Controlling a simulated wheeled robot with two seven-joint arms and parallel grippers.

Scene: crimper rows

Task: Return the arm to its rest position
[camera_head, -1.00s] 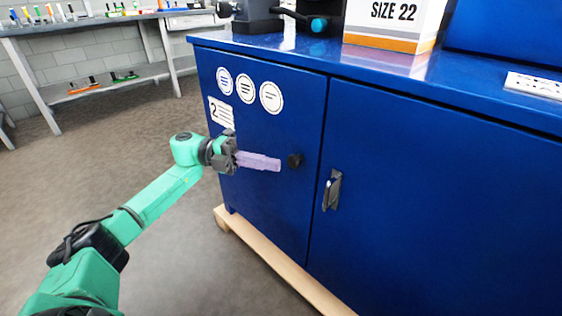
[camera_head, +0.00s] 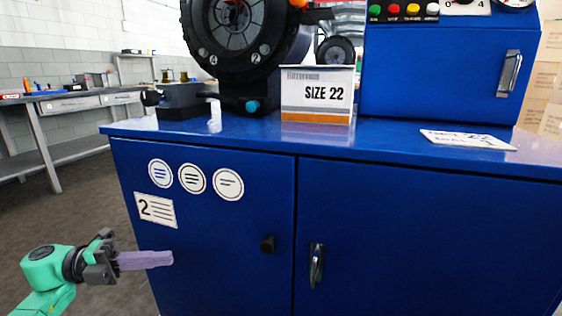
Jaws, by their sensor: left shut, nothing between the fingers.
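My left arm comes in at the lower left, its green wrist and dark grey gripper showing. My left gripper (camera_head: 145,260) has pale purple fingers, shut together with nothing between them. It points right, in front of the left door of the blue cabinet (camera_head: 400,245), left of the black knob (camera_head: 267,244) and apart from it. Both cabinet doors look shut. My right gripper is not in view.
A crimping machine with a big black wheel (camera_head: 238,35), a "SIZE 22" box (camera_head: 317,93), a blue control unit (camera_head: 440,75) and a white sign (camera_head: 467,139) stand or lie on the cabinet top. A workbench (camera_head: 75,104) stands at the back left. Floor left of the cabinet is clear.

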